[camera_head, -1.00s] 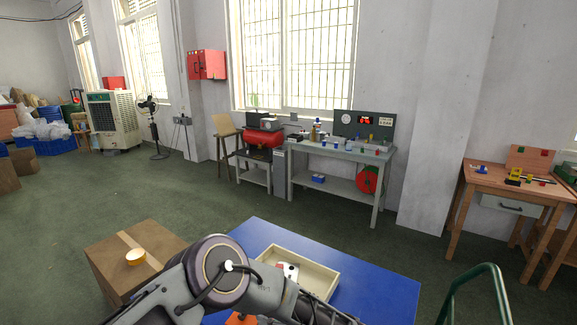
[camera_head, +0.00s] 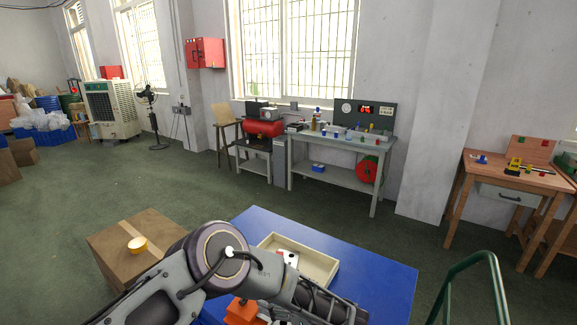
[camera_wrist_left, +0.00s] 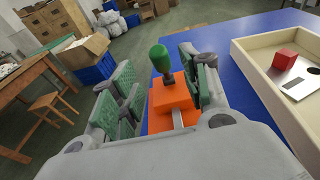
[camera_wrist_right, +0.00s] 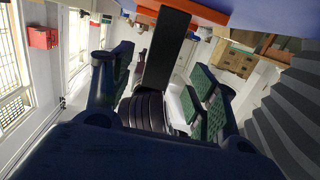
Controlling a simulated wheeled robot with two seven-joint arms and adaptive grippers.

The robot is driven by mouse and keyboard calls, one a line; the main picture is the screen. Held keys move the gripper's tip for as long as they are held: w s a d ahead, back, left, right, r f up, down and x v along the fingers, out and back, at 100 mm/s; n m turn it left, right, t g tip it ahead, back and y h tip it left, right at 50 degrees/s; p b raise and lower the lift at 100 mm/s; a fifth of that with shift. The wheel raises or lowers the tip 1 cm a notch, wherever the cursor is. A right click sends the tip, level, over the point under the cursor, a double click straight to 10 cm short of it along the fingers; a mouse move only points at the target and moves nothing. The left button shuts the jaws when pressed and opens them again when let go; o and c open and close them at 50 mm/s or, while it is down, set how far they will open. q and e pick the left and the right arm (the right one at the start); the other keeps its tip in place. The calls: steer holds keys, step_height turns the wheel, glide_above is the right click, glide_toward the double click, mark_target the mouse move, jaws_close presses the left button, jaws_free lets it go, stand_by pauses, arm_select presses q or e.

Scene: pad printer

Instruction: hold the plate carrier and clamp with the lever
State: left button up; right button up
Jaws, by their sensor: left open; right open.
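An orange block with an upright green-handled lever (camera_wrist_left: 159,60) stands at the blue table's edge in the left wrist view. A metal strip runs from its base. Its orange part also shows beside my left arm in the head view (camera_head: 243,311). My left gripper (camera_wrist_left: 162,74) is open, its green pads on either side of the handle; contact cannot be told. A flat metal plate with a red block (camera_wrist_left: 290,75) lies in the shallow tray; I cannot tell if it is the plate carrier. My right gripper (camera_wrist_right: 163,88) is open below an orange part (camera_wrist_right: 148,14) and a dark bar.
The cream tray (camera_head: 325,272) sits on the blue table (camera_head: 385,282). A cardboard box (camera_head: 118,258) with a tape roll stands to the left. A green tubular rail (camera_head: 474,262) rises at the right. Workbenches stand along the back wall, with open floor before them.

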steer(key=shift+v, duration=1.95)
steer(key=shift+s+d, duration=0.2)
steer(key=shift+d, duration=0.2)
steer(key=shift+w, duration=0.1)
